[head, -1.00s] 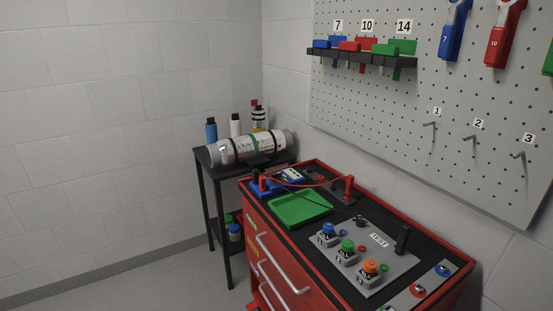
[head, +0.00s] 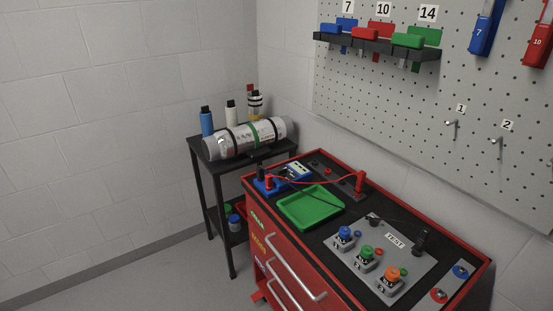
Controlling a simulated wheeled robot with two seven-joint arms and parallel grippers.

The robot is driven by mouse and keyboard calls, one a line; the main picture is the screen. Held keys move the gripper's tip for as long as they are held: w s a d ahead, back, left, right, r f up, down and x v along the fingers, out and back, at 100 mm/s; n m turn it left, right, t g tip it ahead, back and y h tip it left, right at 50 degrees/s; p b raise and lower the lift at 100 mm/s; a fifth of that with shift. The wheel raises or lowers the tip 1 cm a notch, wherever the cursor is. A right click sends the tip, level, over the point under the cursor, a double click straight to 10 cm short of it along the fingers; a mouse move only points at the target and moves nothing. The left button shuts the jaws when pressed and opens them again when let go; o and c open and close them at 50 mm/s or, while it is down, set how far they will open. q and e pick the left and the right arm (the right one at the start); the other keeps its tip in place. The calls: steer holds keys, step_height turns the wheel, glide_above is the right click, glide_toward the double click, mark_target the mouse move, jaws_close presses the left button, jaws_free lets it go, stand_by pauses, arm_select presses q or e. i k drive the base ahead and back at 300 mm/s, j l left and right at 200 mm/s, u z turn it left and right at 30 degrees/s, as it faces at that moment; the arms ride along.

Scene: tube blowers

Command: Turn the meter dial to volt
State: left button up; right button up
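A small blue and white meter (head: 297,171) lies at the back left of the red tool cabinet's top, behind the green tray. It is too small here to make out its dial or setting. Red and black probes (head: 268,182) stand by a blue holder (head: 266,187) beside it, and a red lead (head: 325,181) runs right to another red plug (head: 360,180). Neither of my grippers shows in the head view.
A green tray (head: 310,223) and a grey TEST panel (head: 408,260) with coloured knobs occupy the cabinet top. A black side table (head: 202,165) holds a cylinder (head: 245,138) and bottles. A pegboard (head: 400,110) hangs behind. Floor at left is clear.

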mark_target(282, 172)
steer(key=i+j, duration=0.3)
steer(key=i+j+z, duration=0.15)
steer(key=i+j, duration=0.15)
steer(key=j, duration=0.15)
steer(key=i+j, duration=0.3)
steer(key=i+j+z, duration=0.1)
steer(key=i+j, duration=0.2)
steer(key=j, duration=0.2)
